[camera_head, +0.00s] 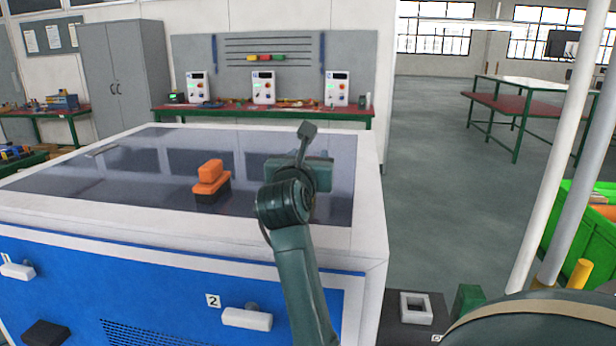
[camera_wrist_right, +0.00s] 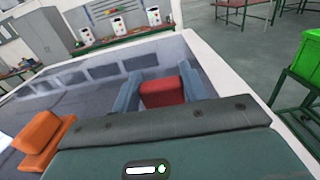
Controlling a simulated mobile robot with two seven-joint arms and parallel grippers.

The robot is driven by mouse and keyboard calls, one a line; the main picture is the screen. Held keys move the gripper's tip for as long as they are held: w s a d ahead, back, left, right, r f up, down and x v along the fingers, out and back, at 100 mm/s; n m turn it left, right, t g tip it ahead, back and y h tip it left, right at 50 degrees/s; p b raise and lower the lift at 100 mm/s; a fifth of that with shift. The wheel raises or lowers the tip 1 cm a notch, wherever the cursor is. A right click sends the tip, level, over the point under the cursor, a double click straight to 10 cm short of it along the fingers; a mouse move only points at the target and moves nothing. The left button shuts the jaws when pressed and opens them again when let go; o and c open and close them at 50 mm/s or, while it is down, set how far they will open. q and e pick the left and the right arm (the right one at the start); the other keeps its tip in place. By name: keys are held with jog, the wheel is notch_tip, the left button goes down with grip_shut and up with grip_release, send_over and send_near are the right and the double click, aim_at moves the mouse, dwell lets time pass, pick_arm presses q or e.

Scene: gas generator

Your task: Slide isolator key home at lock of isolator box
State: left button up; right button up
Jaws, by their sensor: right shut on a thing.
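My right gripper (camera_head: 306,140) is above the right part of the generator's dark top panel. In the right wrist view its two blue-grey fingers (camera_wrist_right: 160,80) are shut on a red block (camera_wrist_right: 163,94), which I take to be the isolator key. In the head view the red block is hidden behind my gripper. An orange block on a dark base (camera_head: 210,180) is on the panel to the left of the gripper, apart from it; it also shows in the right wrist view (camera_wrist_right: 42,132). I cannot make out the isolator box or its lock. My left gripper is out of view.
The blue generator (camera_head: 150,290) has a white top rim (camera_head: 373,200) and white handles (camera_head: 247,318) on its front. A bench with several white panels (camera_head: 263,88) stands behind. A green bin (camera_head: 570,240) is at the right.

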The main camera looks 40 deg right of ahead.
jog(key=shift+c, duration=1.4)
